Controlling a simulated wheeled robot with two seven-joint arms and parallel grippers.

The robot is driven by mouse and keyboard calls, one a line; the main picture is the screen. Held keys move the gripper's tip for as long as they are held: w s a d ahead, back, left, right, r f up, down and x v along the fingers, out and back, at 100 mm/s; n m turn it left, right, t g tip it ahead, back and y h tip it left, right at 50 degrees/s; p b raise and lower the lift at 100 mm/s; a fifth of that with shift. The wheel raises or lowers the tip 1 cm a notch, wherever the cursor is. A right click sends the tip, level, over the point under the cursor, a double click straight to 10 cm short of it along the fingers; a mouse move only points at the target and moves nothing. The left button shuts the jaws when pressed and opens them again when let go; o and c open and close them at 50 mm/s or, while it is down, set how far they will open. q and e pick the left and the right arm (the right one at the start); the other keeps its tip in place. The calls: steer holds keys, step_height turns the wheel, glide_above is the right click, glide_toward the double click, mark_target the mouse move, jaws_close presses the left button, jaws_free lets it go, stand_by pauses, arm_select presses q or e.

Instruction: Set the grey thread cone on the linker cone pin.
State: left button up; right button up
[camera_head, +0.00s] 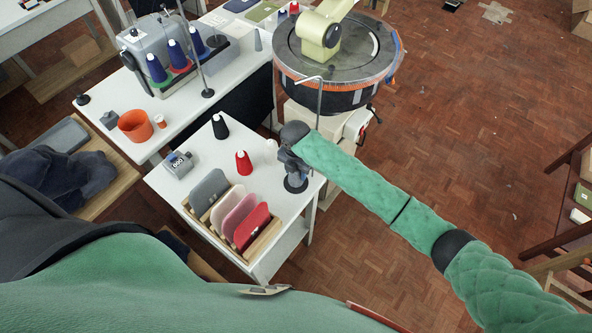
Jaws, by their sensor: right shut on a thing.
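My right gripper (292,170) is over the right edge of the white table, shut on what looks like the grey thread cone. The cone is mostly hidden by the gripper and wrist, so its exact tilt cannot be told. A thin hooked rod (319,98) rises just behind my wrist. My left gripper is not in view.
On the white table stand a black cone (220,127), a red cone (243,164), a counter (179,164) and a wooden rack (272,232) of folded knit pieces. The round linker (334,75) stands behind. A pale grey cone (258,41) is on the far table.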

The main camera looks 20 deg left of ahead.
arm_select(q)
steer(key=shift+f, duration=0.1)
arm_select(e)
steer(key=shift+f, duration=0.3)
steer(key=o, duration=1.1)
steer(key=shift+r+b, duration=0.45)
steer(key=shift+b, duration=0.05)
step_height(320, 180, up, 4)
steer(key=shift+f+b, duration=0.1)
steer(key=shift+b, duration=0.9)
step_height(320, 180, up, 2)
steer(key=shift+b, duration=0.35)
steer(key=shift+r, duration=0.55)
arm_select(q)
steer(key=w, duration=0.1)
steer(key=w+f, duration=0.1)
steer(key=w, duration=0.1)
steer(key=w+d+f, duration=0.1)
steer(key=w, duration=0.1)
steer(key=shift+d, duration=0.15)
